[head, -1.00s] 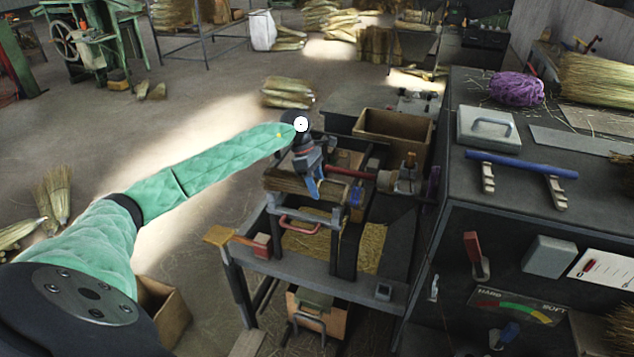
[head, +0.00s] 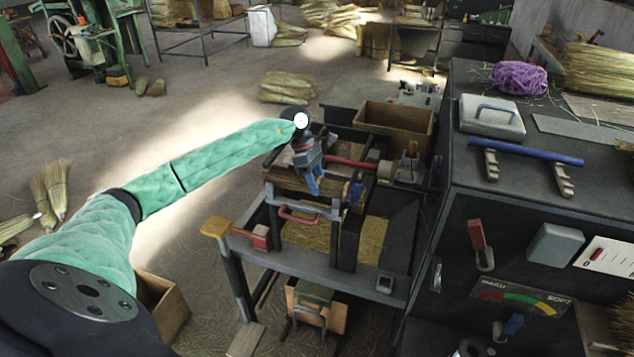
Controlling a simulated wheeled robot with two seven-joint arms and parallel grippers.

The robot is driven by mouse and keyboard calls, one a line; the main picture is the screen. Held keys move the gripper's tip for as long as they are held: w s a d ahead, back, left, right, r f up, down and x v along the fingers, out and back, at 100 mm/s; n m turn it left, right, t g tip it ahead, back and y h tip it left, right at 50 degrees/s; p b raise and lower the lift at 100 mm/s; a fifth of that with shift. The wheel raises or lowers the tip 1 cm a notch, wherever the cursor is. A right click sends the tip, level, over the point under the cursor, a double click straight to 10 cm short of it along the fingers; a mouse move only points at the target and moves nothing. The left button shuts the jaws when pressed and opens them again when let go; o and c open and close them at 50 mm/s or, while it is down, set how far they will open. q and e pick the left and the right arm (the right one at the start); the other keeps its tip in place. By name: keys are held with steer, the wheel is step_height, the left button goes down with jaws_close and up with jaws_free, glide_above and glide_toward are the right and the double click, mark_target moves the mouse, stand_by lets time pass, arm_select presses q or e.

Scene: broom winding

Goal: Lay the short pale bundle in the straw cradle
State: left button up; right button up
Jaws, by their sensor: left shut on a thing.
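My left gripper (head: 313,183), with blue fingers, points down over the winding bench from the end of the green-sleeved arm. It is shut on a short straw bundle (head: 285,181), which lies crosswise under the fingers. The gripper hides the middle of the bundle, and I cannot tell whether the bundle touches what is under it. I cannot make out for certain which part is the straw cradle. A dark bench frame (head: 347,246) with loose straw in it stands just in front of the gripper. My right gripper is not in view.
A red bar (head: 350,162) runs right of the gripper to a chuck-like fitting. An open cardboard box (head: 397,121) stands behind. A dark cabinet (head: 449,158) with levers and a gauge closes off the right. Open floor lies to the left.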

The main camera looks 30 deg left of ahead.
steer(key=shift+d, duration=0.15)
arm_select(q)
steer(key=o, duration=1.1)
steer(key=shift+c, duration=0.2)
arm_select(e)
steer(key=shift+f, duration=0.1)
arm_select(q)
steer(key=b+v, duration=0.3)
steer(key=v, duration=0.4)
steer(key=shift+a+r+b, duration=0.15)
steer(key=shift+r+b, duration=0.15)
steer(key=shift+r, duration=0.1)
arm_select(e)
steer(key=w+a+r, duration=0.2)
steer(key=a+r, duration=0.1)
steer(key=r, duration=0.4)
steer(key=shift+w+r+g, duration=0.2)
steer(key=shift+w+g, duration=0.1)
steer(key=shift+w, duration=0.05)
